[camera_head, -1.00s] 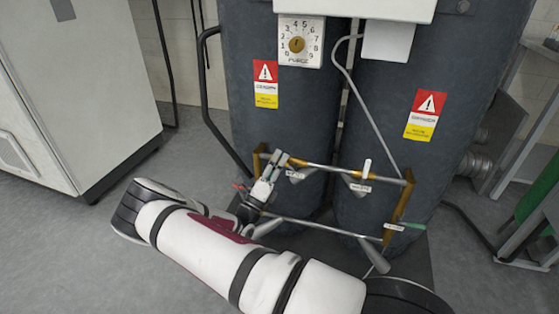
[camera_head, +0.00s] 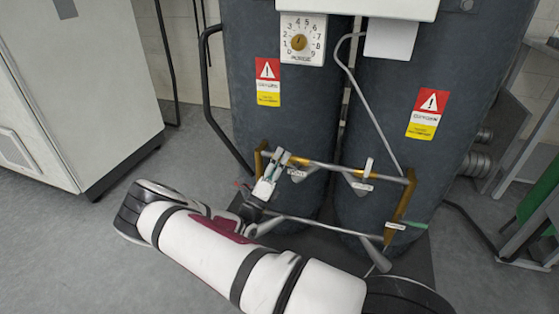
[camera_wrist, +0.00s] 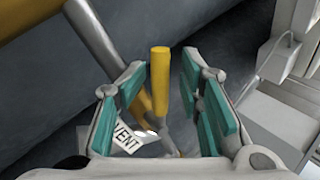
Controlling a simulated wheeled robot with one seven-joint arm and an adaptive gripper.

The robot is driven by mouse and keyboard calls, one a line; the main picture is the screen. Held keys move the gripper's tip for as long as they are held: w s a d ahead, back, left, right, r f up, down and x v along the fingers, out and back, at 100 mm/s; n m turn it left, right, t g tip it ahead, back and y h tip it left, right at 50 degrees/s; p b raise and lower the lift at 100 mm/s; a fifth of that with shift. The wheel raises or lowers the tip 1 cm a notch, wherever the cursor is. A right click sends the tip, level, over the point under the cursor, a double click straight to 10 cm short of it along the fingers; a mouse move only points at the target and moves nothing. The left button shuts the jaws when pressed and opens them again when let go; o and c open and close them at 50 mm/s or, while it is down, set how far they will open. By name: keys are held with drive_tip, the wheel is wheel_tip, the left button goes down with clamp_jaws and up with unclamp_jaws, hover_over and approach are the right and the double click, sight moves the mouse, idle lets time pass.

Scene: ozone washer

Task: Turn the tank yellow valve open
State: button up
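The yellow valve handle (camera_wrist: 160,82) stands up between my finger pads in the wrist view, with gaps on both sides. A white VENT label (camera_wrist: 125,138) sits low beside it. My gripper (camera_wrist: 163,66) is open around the handle, its teal pads apart. In the head view my gripper (camera_head: 281,156) is at the left end of the pipe frame on the tanks' front. The yellow handle cannot be made out there behind my fingers.
Two dark tanks (camera_head: 290,115) stand behind a pipe frame (camera_head: 330,165) with labelled side valves. A dial (camera_head: 299,42) is above. A white cabinet (camera_head: 75,90) is at left, with clear floor between. A green-panelled stand (camera_head: 540,195) is at right.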

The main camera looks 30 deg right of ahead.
drive_tip(key=v, duration=0.8)
idle(0.4)
